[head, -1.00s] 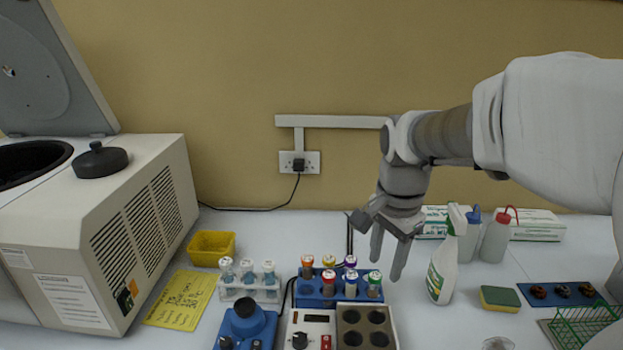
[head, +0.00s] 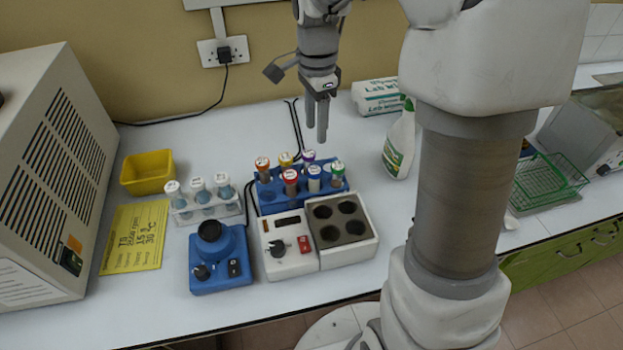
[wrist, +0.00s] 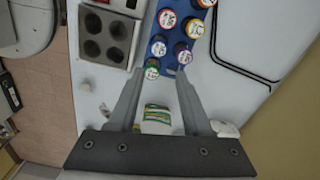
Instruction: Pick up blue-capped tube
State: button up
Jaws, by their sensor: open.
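The blue-capped tube (head: 314,180) stands upright in the front row of the blue rack (head: 262,212), between a red-capped and a green-capped tube. In the wrist view its cap (wrist: 158,46) lies beyond the fingertips, just past the green cap (wrist: 152,69). My gripper (head: 316,133) points down, open and empty, above the bench and apart from the tubes. In the head view it appears above and behind the rack. In the wrist view the fingertips (wrist: 158,75) spread on either side of the green cap in the picture.
Orange, yellow and purple caps fill the rack's back row. A white heater block (head: 345,245) stands in front, a blue mixer (head: 218,262) front left, and a clear rack of white-capped tubes (head: 205,209) left. A spray bottle (head: 400,145) stands right. Bench behind the rack is mostly clear.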

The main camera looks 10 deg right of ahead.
aim_at(315, 170)
notch_tip(315, 170, down, 10)
jog(key=shift+f, duration=0.25)
jog(key=shift+s+a+f, duration=0.1)
jog(key=shift+f, duration=2.55)
grip_shut()
